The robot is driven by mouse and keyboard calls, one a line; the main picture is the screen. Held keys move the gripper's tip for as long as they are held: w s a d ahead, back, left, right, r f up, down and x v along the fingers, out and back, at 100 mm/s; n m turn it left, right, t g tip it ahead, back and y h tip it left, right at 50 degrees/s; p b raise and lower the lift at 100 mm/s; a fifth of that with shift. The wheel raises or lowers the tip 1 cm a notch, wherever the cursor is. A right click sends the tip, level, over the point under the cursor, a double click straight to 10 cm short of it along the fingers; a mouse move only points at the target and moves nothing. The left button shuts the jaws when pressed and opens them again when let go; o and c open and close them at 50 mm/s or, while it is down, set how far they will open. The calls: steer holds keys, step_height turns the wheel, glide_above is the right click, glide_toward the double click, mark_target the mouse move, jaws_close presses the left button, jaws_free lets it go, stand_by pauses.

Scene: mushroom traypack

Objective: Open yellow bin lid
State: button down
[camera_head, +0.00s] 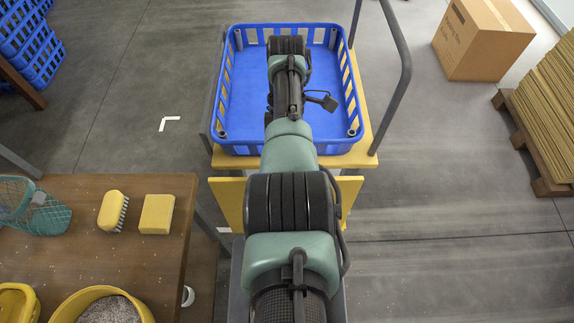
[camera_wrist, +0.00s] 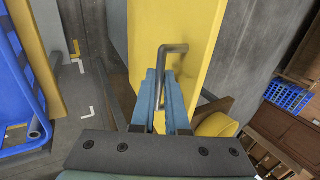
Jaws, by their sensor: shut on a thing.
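The yellow bin lid (camera_wrist: 195,40) shows in the wrist view as a flat yellow panel with a bent grey metal handle (camera_wrist: 160,58) on its face. My gripper (camera_wrist: 164,76) has its blue fingers shut on the handle. The bin body is mostly hidden; a yellow piece (camera_wrist: 218,126) shows below the lid, and I cannot tell whether it belongs to the bin. In the head view my arm hides the gripper and the handle. A yellow panel (camera_head: 229,203) shows on both sides of my arm, below the cart.
A blue crate (camera_head: 228,95) sits on a yellow cart deck (camera_head: 362,148) with grey rails (camera_head: 400,40). A wooden table (camera_head: 85,238) at left holds a brush (camera_head: 112,211), a yellow sponge (camera_head: 157,214) and a teal basket (camera_head: 45,212). A cardboard box (camera_head: 478,45) stands at right.

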steer(key=c, duration=1)
jaws_free()
steer(key=shift+w+r, duration=0.15)
steer(key=shift+r, duration=0.1)
steer(key=shift+o, duration=0.4)
steer(key=shift+f, duration=0.1)
step_height(320, 180, up, 10)
steer(key=p, duration=1)
